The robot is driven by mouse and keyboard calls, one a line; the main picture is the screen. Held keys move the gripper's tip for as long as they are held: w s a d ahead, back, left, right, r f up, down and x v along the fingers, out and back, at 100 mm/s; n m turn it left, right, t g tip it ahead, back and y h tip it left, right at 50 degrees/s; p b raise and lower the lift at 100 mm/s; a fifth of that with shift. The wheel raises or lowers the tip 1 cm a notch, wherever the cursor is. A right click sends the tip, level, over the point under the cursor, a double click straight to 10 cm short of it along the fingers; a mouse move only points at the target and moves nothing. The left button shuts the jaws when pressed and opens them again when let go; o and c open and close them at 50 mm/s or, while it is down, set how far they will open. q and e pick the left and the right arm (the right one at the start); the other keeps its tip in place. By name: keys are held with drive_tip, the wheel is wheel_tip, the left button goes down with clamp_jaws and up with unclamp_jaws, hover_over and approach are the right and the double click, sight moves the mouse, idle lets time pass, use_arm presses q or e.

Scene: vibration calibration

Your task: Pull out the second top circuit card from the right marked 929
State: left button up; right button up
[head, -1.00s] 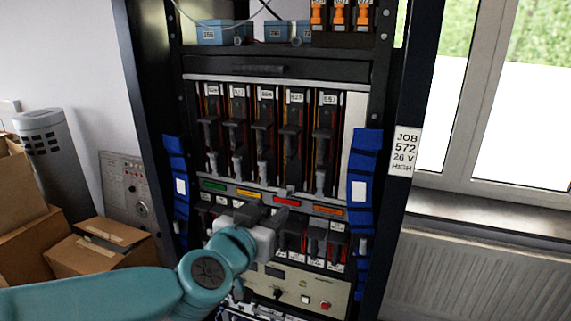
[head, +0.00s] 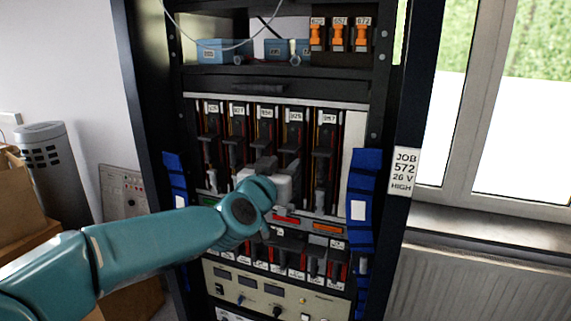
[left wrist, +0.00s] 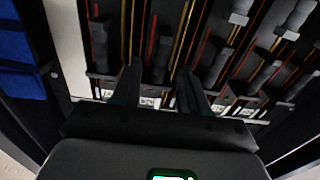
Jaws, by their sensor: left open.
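The second top card from the right (head: 295,131) stands in the upper row of the rack, with a small white label at its top that I read as 929 or 829. My left gripper (head: 277,165) is open in front of the lower part of this row and hides some lower card handles. In the left wrist view, which shows the rack inverted, the open fingers (left wrist: 160,68) straddle the line of the second card's black handle (left wrist: 161,48). I cannot tell whether they touch it. My right gripper is out of view.
Neighbouring top cards, including the rightmost card (head: 328,137), stand close on both sides. Below are coloured strips, including a red one (head: 285,219), and a lower card row. Blue side straps (head: 361,235) and rack posts flank the cards.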

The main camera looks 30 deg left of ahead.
use_arm(q)
drive_tip(key=shift+w+a, duration=0.2)
drive_tip(key=shift+w, duration=0.6)
drive_tip(key=shift+d+r, duration=0.1)
clamp_jaws()
